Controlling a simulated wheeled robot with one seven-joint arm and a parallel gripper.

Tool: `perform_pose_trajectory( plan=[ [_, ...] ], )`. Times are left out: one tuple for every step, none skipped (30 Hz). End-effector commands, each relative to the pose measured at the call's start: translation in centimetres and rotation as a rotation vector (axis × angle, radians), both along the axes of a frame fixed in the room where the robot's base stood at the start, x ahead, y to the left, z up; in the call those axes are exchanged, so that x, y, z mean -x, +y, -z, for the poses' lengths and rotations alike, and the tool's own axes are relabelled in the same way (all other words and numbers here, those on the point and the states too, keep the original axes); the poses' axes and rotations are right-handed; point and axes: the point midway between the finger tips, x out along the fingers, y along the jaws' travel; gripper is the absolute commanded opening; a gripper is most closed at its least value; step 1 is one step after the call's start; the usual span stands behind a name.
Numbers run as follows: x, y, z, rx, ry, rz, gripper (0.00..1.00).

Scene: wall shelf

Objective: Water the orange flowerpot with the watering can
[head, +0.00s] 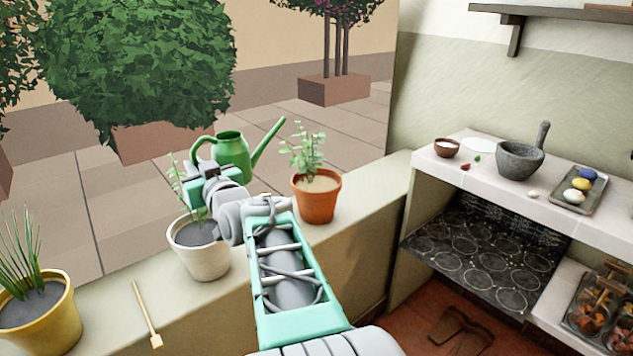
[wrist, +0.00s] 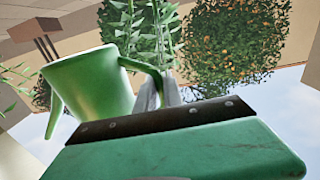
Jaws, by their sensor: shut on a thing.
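The green watering can (head: 232,150) is held up above the ledge, between the white pot and the orange pot, with its spout (head: 268,141) pointing up and to the right. My gripper (head: 200,168) is shut on its handle, at the can's left side; my wrist partly hides the hold. In the wrist view the can (wrist: 92,88) fills the left side and its handle (wrist: 145,72) runs into the jaws (wrist: 158,92). The orange flowerpot (head: 317,201) stands upright on the ledge, right of my gripper, with a leafy plant (head: 305,152) in it. The spout tip is close to the plant's top in the picture.
A white pot (head: 200,257) with a plant stands on the ledge (head: 355,208) behind my wrist. A yellow pot (head: 48,318) and a small wooden tool (head: 147,315) are at the left. A counter (head: 480,180) with a grey mortar (head: 519,160) and a tray (head: 578,192) is at the right.

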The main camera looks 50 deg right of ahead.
Motion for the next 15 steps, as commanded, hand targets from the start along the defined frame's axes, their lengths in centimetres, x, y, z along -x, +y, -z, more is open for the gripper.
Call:
perform_pose_trajectory(
  plan=[
    [0.0, -0.1, -0.3, -0.005, -0.004, -0.001, 0.00],
    [0.0, -0.1, -0.3, -0.010, -0.006, -0.002, 0.00],
    [0.0, -0.1, -0.4, -0.020, -0.008, -0.003, 0.00],
    [0.0, -0.2, -0.4, -0.026, -0.010, -0.004, 0.00],
    [0.1, -0.3, -0.4, -0.035, -0.012, -0.003, 0.00],
    [0.1, -0.4, -0.4, -0.050, -0.015, -0.004, 0.00],
    [0.1, -0.5, -0.4, -0.062, -0.018, -0.004, 0.00],
    [0.1, -0.5, -0.4, -0.074, -0.021, -0.005, 0.00],
    [0.2, -0.7, -0.4, -0.093, -0.026, -0.005, 0.00],
    [0.2, -0.8, -0.5, -0.108, -0.030, -0.004, 0.00],
    [0.2, -0.9, -0.5, -0.123, -0.033, -0.004, 0.00],
    [0.3, -1.1, -0.5, -0.142, -0.038, -0.004, 0.00],
    [0.3, -1.2, -0.5, -0.157, -0.043, -0.005, 0.00],
    [0.3, -1.2, -0.5, -0.171, -0.048, -0.005, 0.00],
    [0.4, -1.4, 0.7, -0.192, -0.051, -0.005, 0.00]
  ],
)
